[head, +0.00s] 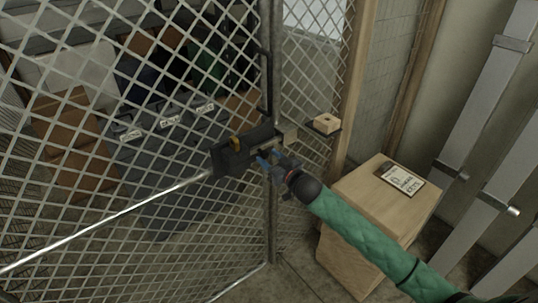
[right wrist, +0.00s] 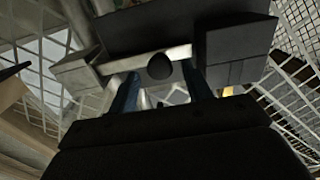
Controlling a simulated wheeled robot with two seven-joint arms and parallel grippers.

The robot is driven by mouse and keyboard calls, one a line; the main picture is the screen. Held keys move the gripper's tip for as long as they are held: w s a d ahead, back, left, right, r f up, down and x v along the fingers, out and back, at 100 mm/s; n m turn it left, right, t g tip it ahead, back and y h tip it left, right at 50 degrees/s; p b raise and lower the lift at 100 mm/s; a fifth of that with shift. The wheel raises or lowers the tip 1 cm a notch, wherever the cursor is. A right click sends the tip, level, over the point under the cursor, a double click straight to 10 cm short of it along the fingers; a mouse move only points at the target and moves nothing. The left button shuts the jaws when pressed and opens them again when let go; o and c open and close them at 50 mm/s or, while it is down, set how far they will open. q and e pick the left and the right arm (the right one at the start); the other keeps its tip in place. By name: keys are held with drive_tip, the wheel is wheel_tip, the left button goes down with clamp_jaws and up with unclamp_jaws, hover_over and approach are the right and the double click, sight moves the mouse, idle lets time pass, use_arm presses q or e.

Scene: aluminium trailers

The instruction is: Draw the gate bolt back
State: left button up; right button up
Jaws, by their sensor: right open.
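In the right wrist view a pale metal bolt bar (right wrist: 116,66) with a round dark knob (right wrist: 159,66) spans between dark blocks. The bolt's far end lies near the post-side keeper (head: 289,134) in the head view. My right gripper (head: 267,160) is open at the housing, its blue fingers (right wrist: 195,85) on either side of the knob. I cannot tell whether they touch it. My left gripper is not in view.
A wooden box (head: 352,205) with a labelled card (head: 407,179) stands at right. Grey beams (head: 480,130) lean against the right wall. Dark bins (head: 170,135) and cartons (head: 68,115) stand behind the mesh.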

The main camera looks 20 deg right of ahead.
drive_tip(key=shift+w+a, duration=0.15)
drive_tip(key=shift+w, duration=0.2)
drive_tip(key=shift+c, duration=0.4)
clamp_jaws()
drive_tip(key=shift+s+a, duration=0.25)
drive_tip(key=shift+a, duration=0.4)
drive_tip(key=shift+s+a, duration=0.2)
drive_tip(key=shift+a, duration=0.4)
drive_tip(key=shift+o, duration=0.4)
unclamp_jaws()
drive_tip(key=shift+d, duration=0.1)
drive_tip(key=shift+s+f, duration=0.1)
